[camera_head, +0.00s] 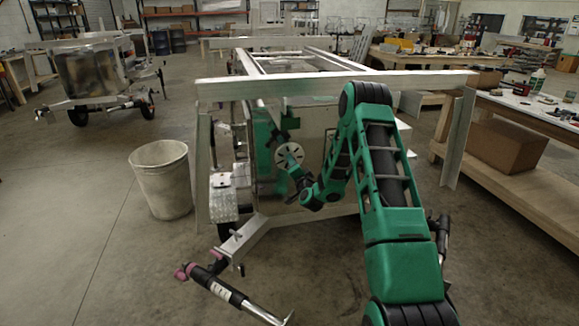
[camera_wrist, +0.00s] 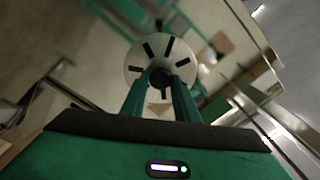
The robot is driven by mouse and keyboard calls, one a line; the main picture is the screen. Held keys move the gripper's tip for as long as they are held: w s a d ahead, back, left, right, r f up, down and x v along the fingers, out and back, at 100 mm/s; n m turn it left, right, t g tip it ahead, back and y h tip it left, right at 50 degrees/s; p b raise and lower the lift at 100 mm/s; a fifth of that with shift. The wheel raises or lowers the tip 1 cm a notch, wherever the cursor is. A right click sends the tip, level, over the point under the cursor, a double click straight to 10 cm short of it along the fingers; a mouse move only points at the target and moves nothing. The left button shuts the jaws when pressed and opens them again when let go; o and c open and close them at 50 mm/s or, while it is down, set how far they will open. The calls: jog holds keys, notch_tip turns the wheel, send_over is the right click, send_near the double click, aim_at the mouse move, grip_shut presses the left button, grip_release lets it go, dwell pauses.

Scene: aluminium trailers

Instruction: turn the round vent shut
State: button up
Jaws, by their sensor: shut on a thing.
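The round vent (camera_head: 289,155) is a pale disc with dark radial slots, mounted on the near end of the trailer box. In the wrist view the vent (camera_wrist: 158,64) faces me, with a dark hub at its centre. My gripper (camera_head: 290,166) reaches the vent from the front. In the wrist view its two green fingers (camera_wrist: 161,85) close around the central hub, with the fingertips hiding part of it. Several dark slots show around the fingers. Whether the slots are open or covered behind cannot be told.
A pale bin (camera_head: 162,180) stands to the left. A workbench (camera_head: 530,112) with a cardboard box (camera_head: 506,146) below it is at the right. A trailer coupling (camera_head: 240,240) juts out in front.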

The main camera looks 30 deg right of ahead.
jog(key=o, duration=1.1)
jog(key=shift+w+a, duration=0.1)
jog(key=shift+a, duration=0.15)
jog(key=shift+c, duration=0.2)
jog(key=shift+d, duration=0.1)
jog(key=v, duration=1)
jog(key=shift+a, duration=0.2)
jog(key=shift+r, duration=0.1)
